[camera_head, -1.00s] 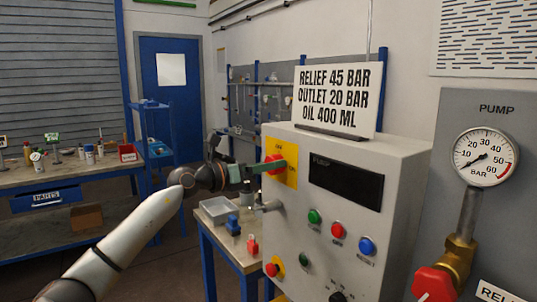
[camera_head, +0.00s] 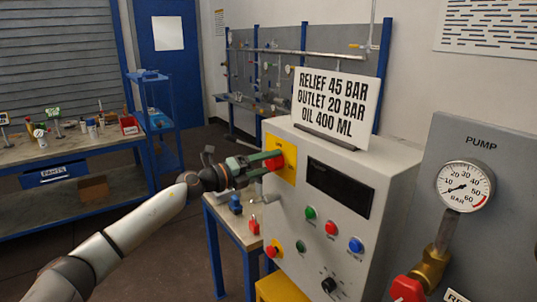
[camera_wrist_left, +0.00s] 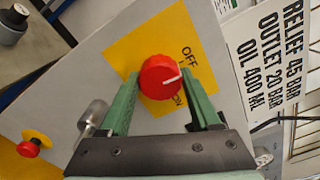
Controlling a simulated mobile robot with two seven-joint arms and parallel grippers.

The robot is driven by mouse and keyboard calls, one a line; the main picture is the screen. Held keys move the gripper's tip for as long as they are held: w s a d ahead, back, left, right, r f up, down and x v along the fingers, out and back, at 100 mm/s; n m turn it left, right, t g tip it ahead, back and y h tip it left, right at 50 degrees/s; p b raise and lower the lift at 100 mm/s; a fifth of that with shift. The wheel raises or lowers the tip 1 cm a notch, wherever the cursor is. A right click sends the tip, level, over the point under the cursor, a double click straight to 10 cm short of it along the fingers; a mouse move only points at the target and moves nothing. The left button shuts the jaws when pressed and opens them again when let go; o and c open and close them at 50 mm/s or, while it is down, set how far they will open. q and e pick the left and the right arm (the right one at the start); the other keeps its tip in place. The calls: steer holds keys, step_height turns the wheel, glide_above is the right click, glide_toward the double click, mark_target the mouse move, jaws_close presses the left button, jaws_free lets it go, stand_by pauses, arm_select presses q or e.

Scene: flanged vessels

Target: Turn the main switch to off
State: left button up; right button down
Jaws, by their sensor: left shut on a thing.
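The main switch is a round red knob (camera_wrist_left: 160,78) on a yellow plate (camera_wrist_left: 130,40) marked OFF and ON. Its white pointer line faces right in the wrist view, between the two words. My left gripper (camera_wrist_left: 160,84) has its green fingers on either side of the knob and is shut on it. In the head view the left gripper (camera_head: 266,162) reaches in from the left to the knob (camera_head: 274,163), partly covering it; the yellow plate (camera_head: 288,161) is on the grey control cabinet (camera_head: 345,215). My right gripper is not in view.
Below the switch are a red emergency button (camera_head: 271,251), push buttons (camera_head: 331,228) and a black knob (camera_head: 328,285). A sign (camera_head: 335,105) stands on the cabinet. A pump panel with a gauge (camera_head: 465,186) is at the right. A small table (camera_head: 236,231) stands behind the arm.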

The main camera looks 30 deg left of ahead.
arm_select(q)
steer(key=shift+n+p, duration=0.3)
steer(key=shift+n, duration=0.1)
stand_by(0.3)
steer(key=o, duration=1.4)
steer(key=shift+b+v, duration=2.85)
steer(key=shift+v, duration=3.4)
